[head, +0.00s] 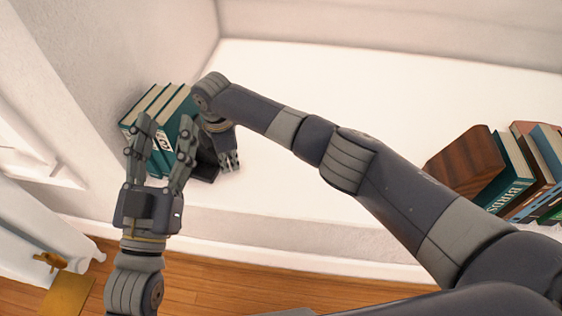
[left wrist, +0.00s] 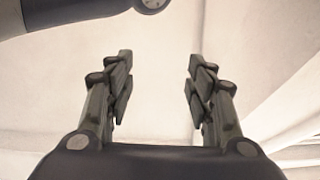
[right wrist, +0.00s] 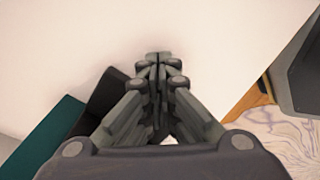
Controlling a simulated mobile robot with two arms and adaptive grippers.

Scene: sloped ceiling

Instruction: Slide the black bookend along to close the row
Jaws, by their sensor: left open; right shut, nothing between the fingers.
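The black bookend (head: 207,165) stands on the white ledge at the right end of a short row of teal books (head: 172,103). It is partly hidden behind my right arm and gripper. My right gripper (head: 231,163) is shut and empty, low on the bookend's right side. In the right wrist view the bookend (right wrist: 106,91) is just left of the shut fingers, with a teal book (right wrist: 48,138) beyond it; I cannot tell whether they touch. My left gripper (head: 165,122) is open and empty, in front of the teal books in the head view. The left wrist view shows no book between its fingers.
The white ledge (head: 290,110) is bare between the two groups of books. At the right stand a brown wooden block (head: 466,160) and several leaning books (head: 535,170). A wall closes the left end. Below the ledge's front edge is a wooden floor (head: 215,285).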

